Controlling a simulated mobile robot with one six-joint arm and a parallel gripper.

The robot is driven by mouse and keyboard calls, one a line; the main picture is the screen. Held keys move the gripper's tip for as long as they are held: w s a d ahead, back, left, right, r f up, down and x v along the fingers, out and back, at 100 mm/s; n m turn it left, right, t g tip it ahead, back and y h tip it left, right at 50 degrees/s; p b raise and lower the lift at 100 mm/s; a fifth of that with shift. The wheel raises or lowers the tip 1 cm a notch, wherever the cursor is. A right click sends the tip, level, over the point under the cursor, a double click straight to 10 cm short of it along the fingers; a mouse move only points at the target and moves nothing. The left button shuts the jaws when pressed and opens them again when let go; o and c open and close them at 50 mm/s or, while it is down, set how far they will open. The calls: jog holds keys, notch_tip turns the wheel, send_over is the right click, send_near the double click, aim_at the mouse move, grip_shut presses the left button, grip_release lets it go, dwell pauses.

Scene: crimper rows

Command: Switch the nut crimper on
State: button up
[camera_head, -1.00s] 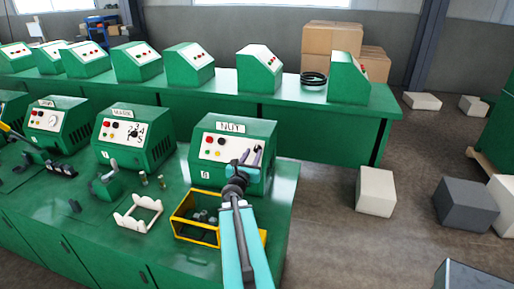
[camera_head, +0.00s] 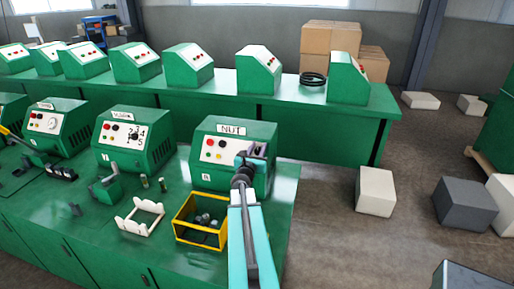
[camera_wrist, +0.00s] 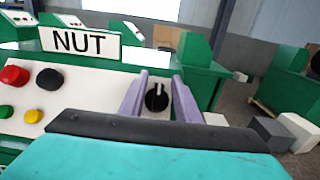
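The nut crimper (camera_head: 207,183) is a green box with a pale sloped panel and a "NUT" sign (camera_wrist: 80,41), on the front bench. In the wrist view its panel carries a red button (camera_wrist: 14,75), a black button (camera_wrist: 50,79), smaller yellow and green buttons, and a black rotary knob (camera_wrist: 157,98) with an upright white mark. My gripper (camera_head: 256,151) is at the right part of this panel. In the wrist view its two purple fingers (camera_wrist: 157,100) are apart, one on each side of the knob. I cannot tell whether they touch it.
A yellow crate (camera_head: 196,236) with dark parts and a white rack (camera_head: 139,218) lie on the bench before the crimpers. Another crimper (camera_head: 133,145) stands to the left. Several boxes lie on the floor at the right.

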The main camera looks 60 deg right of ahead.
jog(key=shift+w, duration=0.1)
grip_shut()
jog(key=shift+w+d, duration=0.1)
jog(key=shift+w, duration=0.1)
jog(key=shift+s, duration=0.1)
